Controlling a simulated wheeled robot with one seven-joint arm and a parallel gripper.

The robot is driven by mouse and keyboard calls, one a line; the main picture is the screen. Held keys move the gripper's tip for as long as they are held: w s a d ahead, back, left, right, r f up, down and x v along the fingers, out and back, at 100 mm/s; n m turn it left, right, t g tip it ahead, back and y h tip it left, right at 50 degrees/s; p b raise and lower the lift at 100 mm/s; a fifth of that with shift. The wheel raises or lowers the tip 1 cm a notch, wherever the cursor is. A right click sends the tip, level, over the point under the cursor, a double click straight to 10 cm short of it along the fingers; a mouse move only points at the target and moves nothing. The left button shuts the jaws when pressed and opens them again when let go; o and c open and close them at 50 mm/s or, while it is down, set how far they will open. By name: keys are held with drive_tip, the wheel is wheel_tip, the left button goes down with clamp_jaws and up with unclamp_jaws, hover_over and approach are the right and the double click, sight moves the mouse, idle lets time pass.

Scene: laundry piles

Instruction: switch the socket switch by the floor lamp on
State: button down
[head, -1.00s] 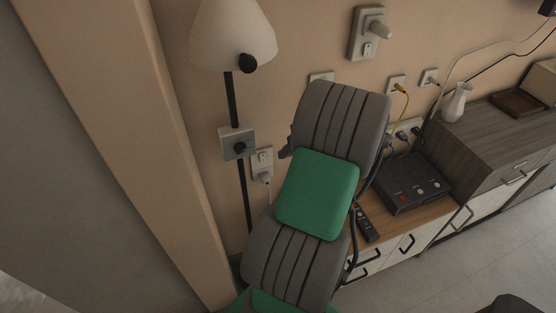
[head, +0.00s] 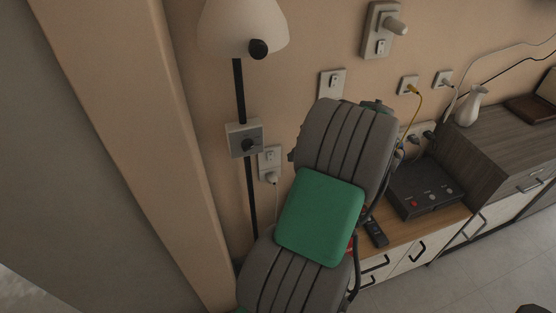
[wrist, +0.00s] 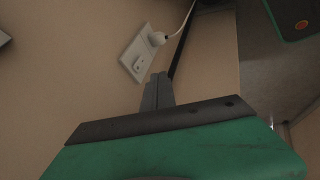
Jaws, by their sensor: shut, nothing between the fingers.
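The floor lamp has a pale shade (head: 238,30), a dark pole (head: 240,92) and a grey box with a dark knob (head: 244,140). Just right of the pole, the white wall socket (head: 270,158) has a small switch in its upper part and a white plug in its lower part. In the wrist view, the socket plate (wrist: 137,62) is tilted, with the plug at its upper right. My gripper (wrist: 159,77) is shut and empty, its tips close below the socket plate in the picture. I cannot tell whether they touch. My arm hides the gripper in the head view.
A blank-looking wall switch plate (head: 332,84) and a larger fixture with a knob (head: 384,30) are higher on the wall. A low cabinet at right carries a dark box (head: 426,188) and a remote (head: 376,233). A white vase (head: 471,106) stands on the taller cabinet.

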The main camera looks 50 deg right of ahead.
sight(270, 156)
drive_tip(key=w+d+r+p+x, duration=0.1)
drive_tip(key=w+p+x, duration=0.1)
drive_tip(key=x, duration=1)
drive_tip(key=shift+w+d, duration=0.2)
drive_tip(key=shift+d, duration=0.3)
drive_tip(key=shift+r, duration=0.1)
